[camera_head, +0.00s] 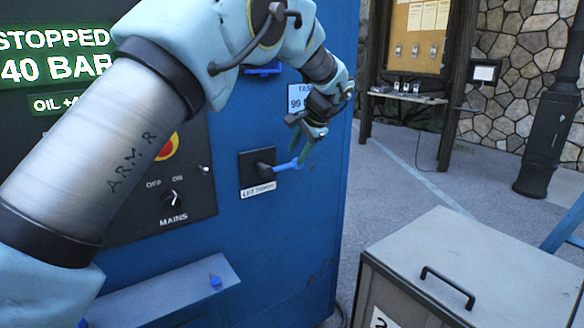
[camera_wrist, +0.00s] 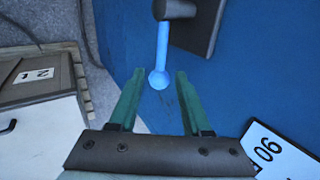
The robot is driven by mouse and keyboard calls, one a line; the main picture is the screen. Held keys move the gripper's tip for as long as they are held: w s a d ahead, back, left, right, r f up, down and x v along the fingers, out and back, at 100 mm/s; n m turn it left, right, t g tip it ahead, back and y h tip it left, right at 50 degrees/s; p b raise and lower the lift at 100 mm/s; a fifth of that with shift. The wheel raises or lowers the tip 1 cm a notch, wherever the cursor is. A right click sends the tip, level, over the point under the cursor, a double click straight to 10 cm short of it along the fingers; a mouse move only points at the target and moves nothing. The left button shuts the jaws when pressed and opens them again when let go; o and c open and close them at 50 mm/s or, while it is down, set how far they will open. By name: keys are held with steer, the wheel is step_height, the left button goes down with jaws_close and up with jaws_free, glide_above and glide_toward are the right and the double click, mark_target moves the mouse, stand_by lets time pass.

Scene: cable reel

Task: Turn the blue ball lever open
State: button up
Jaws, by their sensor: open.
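The blue ball lever (camera_head: 288,165) sticks out to the right from a black mount (camera_head: 251,169) on the side of the blue cabinet. A small white label sits below the mount. In the wrist view the lever (camera_wrist: 162,52) runs from the dark pivot to its round ball end. My gripper (camera_wrist: 157,72) has two green fingers, which are open. The ball end shows between the fingertips, one finger on each side, with gaps to both. In the head view my gripper (camera_head: 304,140) is at the lever's outer end and partly covers it.
The blue cabinet (camera_head: 310,230) carries a dark panel with a mains switch (camera_head: 172,198) and a red stop button. A grey box (camera_head: 490,260) with a black handle stands at the lower right. Open floor (camera_head: 400,190) lies between the cabinet and the notice board (camera_head: 415,40).

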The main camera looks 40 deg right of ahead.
steer(key=shift+b+v, duration=0.3)
steer(key=shift+v, duration=1.5)
steer(key=shift+s, duration=0.15)
